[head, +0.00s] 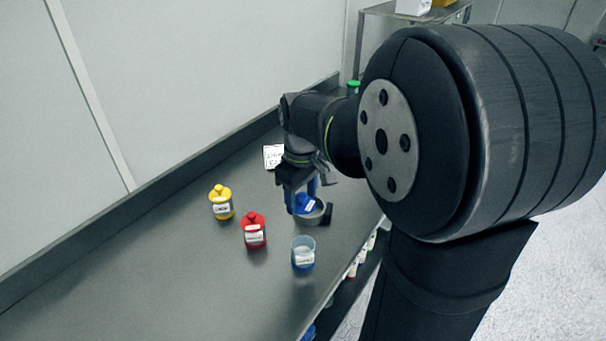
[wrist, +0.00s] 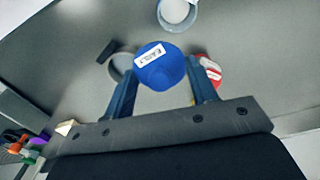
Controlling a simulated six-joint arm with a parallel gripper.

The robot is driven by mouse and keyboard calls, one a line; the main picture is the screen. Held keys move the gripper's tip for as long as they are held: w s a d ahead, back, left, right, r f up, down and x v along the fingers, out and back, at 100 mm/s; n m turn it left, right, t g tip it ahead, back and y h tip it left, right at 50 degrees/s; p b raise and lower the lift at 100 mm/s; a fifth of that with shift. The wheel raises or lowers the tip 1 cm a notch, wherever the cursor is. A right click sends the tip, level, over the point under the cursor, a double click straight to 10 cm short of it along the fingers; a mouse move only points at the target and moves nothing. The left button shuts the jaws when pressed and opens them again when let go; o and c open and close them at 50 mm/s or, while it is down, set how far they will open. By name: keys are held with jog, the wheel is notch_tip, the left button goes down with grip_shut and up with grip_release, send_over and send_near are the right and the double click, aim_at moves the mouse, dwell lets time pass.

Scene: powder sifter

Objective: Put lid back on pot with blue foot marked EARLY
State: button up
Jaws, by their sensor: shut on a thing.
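My gripper (head: 303,190) is shut on a blue lid (head: 304,205). In the wrist view the lid (wrist: 161,72) sits between the blue fingers of my gripper (wrist: 162,80), with a white label reading EARLY. An open, clear-walled pot with a blue foot (head: 303,255) and a white label stands on the bench, nearer the front edge. Its pale contents and rim show at the top of the wrist view (wrist: 178,14). The label on this pot is too small to read. The lid is held apart from this pot.
A sifter ring with a black handle (head: 326,213) lies under and beside the lid. A red lidded pot (head: 254,235) and a yellow lidded pot (head: 221,205) stand to the left. A white card (head: 272,157) stands behind. The bench's left foreground is clear.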

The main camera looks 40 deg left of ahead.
aim_at(302, 211)
jog(key=shift+n, duration=0.3)
jog(key=s+d, duration=0.1)
jog(key=s, duration=0.1)
jog(key=s+d, duration=0.1)
jog(key=d, duration=0.1)
jog(key=shift+s+f, duration=0.15)
jog(key=shift+s, duration=0.2)
notch_tip(302, 211, down, 6)
jog(key=shift+s+f, duration=0.15)
jog(key=shift+f, duration=0.1)
jog(key=shift+f, duration=0.15)
dwell(1.5)
jog(key=shift+d, duration=0.1)
jog(key=o, duration=1)
jog(key=shift+o, duration=0.6)
jog(key=o, duration=0.4)
